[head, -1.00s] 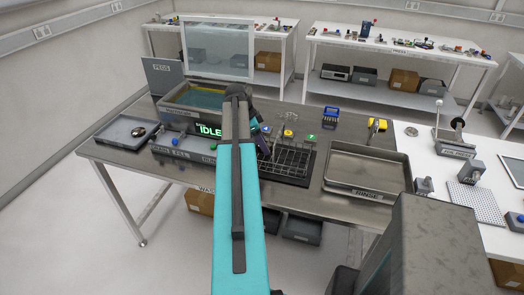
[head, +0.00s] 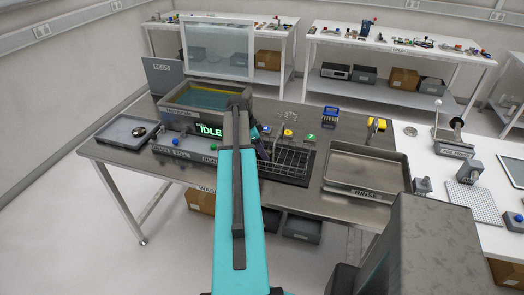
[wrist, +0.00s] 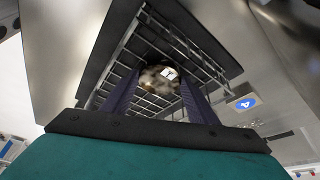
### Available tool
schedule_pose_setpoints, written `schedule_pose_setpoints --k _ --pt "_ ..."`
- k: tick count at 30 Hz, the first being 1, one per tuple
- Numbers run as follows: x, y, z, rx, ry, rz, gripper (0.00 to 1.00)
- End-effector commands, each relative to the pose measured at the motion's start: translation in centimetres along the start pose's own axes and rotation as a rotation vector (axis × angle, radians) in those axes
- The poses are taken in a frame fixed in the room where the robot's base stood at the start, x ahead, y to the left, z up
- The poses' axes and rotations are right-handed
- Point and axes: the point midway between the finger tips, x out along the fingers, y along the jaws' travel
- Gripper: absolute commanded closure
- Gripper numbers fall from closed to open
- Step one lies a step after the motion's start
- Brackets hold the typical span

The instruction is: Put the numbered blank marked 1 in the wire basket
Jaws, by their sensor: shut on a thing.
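My gripper (wrist: 160,92) is shut on a round brass-coloured blank (wrist: 152,79) with a white label. The mark on the label is too small to read surely. In the wrist view the wire basket's grid (wrist: 150,103) lies around and behind the blank. I cannot tell whether the blank is above the basket floor or touching it. In the head view the wire basket (head: 290,160) stands on a dark mat, and my gripper (head: 263,152) is at its left side, mostly hidden by my arm. The blank cannot be made out there.
A tank with an IDLE display (head: 209,131) stands left of the basket. A rinse tray (head: 367,190) lies to the right. Blue and green tags (head: 310,138) are behind the basket, and a blue-marked tag (wrist: 245,103) shows in the wrist view. Bare bench lies between basket and tray.

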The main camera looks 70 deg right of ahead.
Motion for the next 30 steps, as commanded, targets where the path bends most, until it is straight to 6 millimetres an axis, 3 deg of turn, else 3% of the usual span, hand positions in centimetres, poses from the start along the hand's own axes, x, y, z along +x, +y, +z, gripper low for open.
schedule_pose_setpoints --k 4,5,7,23,30 --pt "0.3 0.0 0.1 0.0 0.001 -0.001 0.9" --pt "0.2 0.0 0.1 0.0 0.0 0.0 0.41" --pt "0.2 0.0 0.1 0.0 0.0 0.0 0.3" --pt "-0.3 0.0 0.0 -0.001 0.0 -0.001 0.28" --pt "-2.0 -0.1 0.1 -0.001 0.0 -0.002 0.28"
